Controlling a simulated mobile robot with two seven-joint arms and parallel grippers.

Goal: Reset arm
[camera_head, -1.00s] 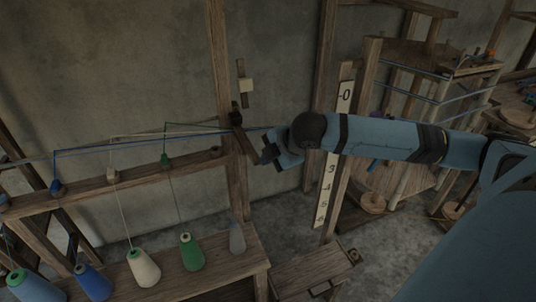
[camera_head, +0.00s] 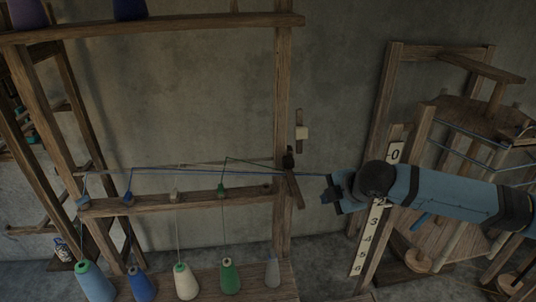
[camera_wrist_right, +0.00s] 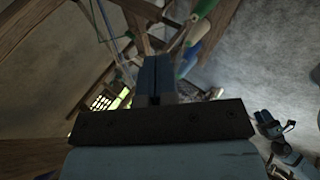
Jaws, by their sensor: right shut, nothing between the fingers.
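My right gripper (camera_head: 332,190) is in the head view, just right of the upright post of the spool rack. Its fingers also show in the right wrist view (camera_wrist_right: 154,78), pressed together with nothing between them. A blue thread (camera_head: 250,171) runs from the rack past the post to the gripper's tip; I cannot tell whether it touches. My right arm (camera_head: 440,195) stretches in from the right. In the right wrist view a small blue part (camera_wrist_right: 268,125), perhaps of my left arm, shows at the lower right, too small to read.
The wooden rack (camera_head: 180,203) guides threads from several cones, among them a green cone (camera_head: 229,277) and a white cone (camera_head: 185,282). A numbered white scale (camera_head: 366,240) stands behind my arm. A wooden frame with blue threads (camera_head: 470,135) stands at right. Bare wall lies behind.

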